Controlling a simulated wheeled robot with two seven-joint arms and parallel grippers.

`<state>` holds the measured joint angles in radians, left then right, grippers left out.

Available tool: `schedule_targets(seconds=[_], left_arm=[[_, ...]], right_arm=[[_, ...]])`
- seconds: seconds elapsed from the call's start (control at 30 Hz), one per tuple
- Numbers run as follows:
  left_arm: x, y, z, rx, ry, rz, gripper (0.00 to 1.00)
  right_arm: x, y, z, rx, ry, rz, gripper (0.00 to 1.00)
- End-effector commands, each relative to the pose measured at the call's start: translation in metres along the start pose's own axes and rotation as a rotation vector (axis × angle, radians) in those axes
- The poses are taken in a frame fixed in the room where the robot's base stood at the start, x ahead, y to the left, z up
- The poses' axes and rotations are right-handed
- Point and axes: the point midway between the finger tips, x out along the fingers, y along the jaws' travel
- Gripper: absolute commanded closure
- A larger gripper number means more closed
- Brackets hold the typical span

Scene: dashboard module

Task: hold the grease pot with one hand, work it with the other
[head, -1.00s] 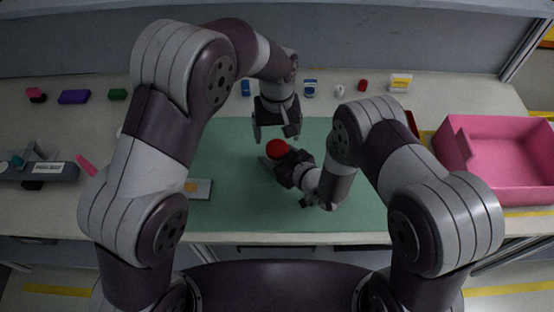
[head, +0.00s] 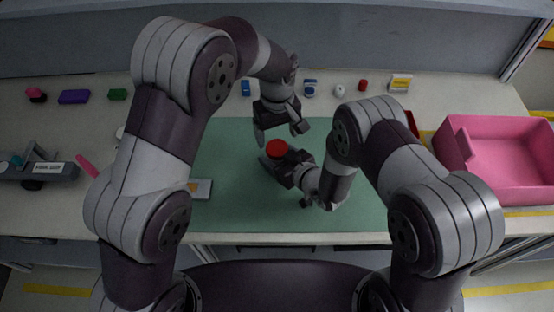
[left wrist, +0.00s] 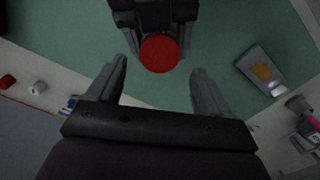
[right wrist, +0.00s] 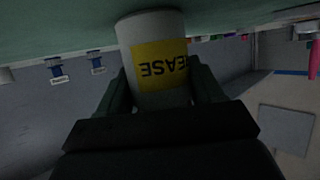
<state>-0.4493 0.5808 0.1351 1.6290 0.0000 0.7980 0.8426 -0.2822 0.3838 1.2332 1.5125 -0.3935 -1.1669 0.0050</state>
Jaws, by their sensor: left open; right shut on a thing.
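The grease pot (right wrist: 158,60) is a white cylinder with a yellow label reading EASE in the right wrist view, where the letters appear upside down. Its round red lid (head: 277,149) shows from above in the head view and in the left wrist view (left wrist: 159,53). My right gripper (head: 273,160) is shut around the pot's body over the green mat. My left gripper (head: 279,133) is open and empty, just behind and above the lid. In the left wrist view its fingers (left wrist: 160,78) are spread wide, with the lid beyond them and apart from them.
The green mat (head: 230,205) is mostly clear. A grey plate with an orange patch (head: 199,188) lies at its left. A pink bin (head: 500,160) stands at the right. Several small items line the back, including a purple block (head: 74,97). A grey fixture (head: 38,172) is at the far left.

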Motion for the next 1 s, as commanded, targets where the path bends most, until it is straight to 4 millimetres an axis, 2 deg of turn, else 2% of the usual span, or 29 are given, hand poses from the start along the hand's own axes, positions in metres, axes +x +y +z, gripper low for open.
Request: schedule_targets(seconds=[0.1, 0.3, 0.63, 0.67, 0.8, 0.83, 1.0], left_arm=[[0.02, 0.0, 0.0, 0.0, -0.001, -0.001, 0.2], [0.04, 0.0, 0.0, 0.001, 0.0, 0.0, 0.2], [0.044, 0.0, 0.0, 0.001, 0.001, 0.001, 0.2], [0.044, 0.0, 0.0, 0.001, 0.001, 0.001, 0.23], [0.044, 0.0, 0.0, 0.001, 0.001, 0.001, 0.69], [0.044, 0.0, 0.0, 0.001, 0.001, 0.001, 0.78], [0.044, 0.0, 0.0, 0.018, 0.001, 0.001, 0.78]], right_arm=[[0.0, 0.0, 0.0, 0.0, 0.0, 0.0, 1.0], [0.0, 0.0, 0.0, 0.0, 0.0, 0.0, 1.0], [0.0, 0.0, 0.0, 0.0, 0.0, 0.0, 1.0], [0.0, 0.0, 0.0, 0.0, 0.0, 0.0, 1.0], [0.0, 0.0, 0.0, 0.0, 0.0, 0.0, 1.0], [0.0, 0.0, 0.0, 0.0, 0.0, 0.0, 1.0], [0.0, 0.0, 0.0, 0.0, 0.0, 0.0, 1.0]])
